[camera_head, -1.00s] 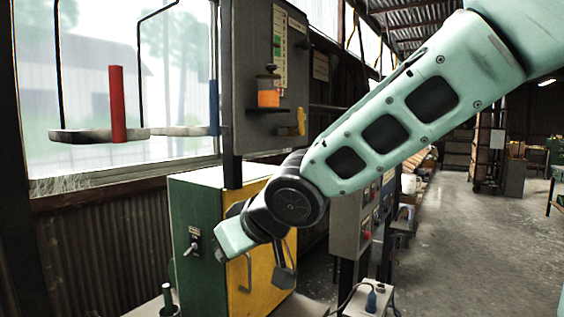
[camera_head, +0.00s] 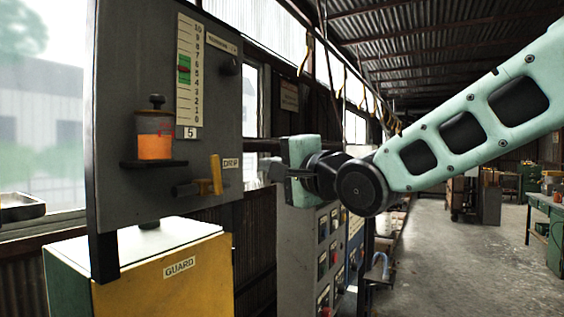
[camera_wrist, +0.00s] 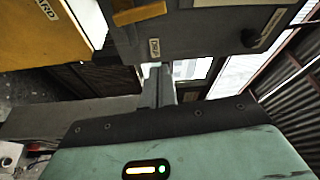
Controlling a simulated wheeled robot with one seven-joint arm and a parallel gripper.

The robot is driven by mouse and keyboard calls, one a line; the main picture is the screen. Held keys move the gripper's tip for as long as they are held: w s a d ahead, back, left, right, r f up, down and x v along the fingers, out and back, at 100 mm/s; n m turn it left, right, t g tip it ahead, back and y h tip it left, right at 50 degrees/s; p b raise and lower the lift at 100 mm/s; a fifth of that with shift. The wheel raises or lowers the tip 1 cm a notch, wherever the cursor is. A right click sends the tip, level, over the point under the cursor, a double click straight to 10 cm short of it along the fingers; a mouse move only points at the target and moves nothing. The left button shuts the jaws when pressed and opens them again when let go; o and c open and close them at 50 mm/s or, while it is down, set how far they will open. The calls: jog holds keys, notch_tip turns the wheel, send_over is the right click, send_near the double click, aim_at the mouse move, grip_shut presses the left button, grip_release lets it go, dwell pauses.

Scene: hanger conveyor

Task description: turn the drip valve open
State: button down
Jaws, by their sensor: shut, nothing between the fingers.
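The drip valve (camera_head: 216,175) has a yellow handle, standing upright on a dark stem at the lower right of the grey panel (camera_head: 205,75). A "DRIP" label (camera_head: 231,163) is beside it. In the wrist view, the yellow handle (camera_wrist: 138,13) shows at the top edge, partly cut off. My gripper (camera_head: 268,170) is shut and empty, to the right of the valve and apart from it, its fingers pointing left. In the wrist view, my gripper's fingers (camera_wrist: 158,72) reach up toward the panel's edge by the label.
A jar of orange liquid (camera_head: 155,145) sits on a small shelf left of the valve, below a numbered scale (camera_head: 187,70). A yellow cabinet marked "GUARD" (camera_head: 160,285) stands below. A grey control box with buttons (camera_head: 298,250) stands beneath my wrist.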

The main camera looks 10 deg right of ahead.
aim_at(213, 175)
jog(key=w+a+p, duration=0.5)
jog(key=a+p, duration=0.2)
jog(key=a, duration=0.1)
jog(key=shift+p, duration=0.3)
jog(key=shift+f+b, duration=0.2)
jog(key=shift+b, duration=0.45)
